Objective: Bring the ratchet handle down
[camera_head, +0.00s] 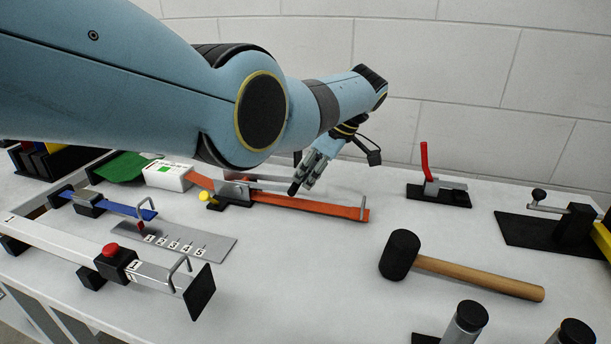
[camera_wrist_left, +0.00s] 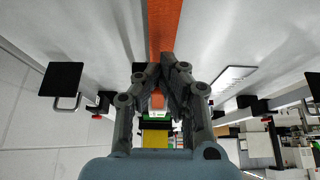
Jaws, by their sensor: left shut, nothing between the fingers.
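An orange strap (camera_head: 310,206) runs across the table, with a grey metal ratchet (camera_head: 232,189) on it. A thin grey bar, which looks like the ratchet handle (camera_head: 268,180), reaches right from the ratchet along the strap; its exact angle is hard to tell. My left gripper (camera_head: 293,188) points down at the strap, just right of the ratchet, with its fingers shut and empty. I cannot tell if it touches the handle. In the left wrist view the closed fingertips (camera_wrist_left: 168,60) lie over the strap (camera_wrist_left: 165,25) and hide the ratchet. My right gripper is not in view.
A white box (camera_head: 168,175) stands at the strap's left end. The table between strap and mallet is clear.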

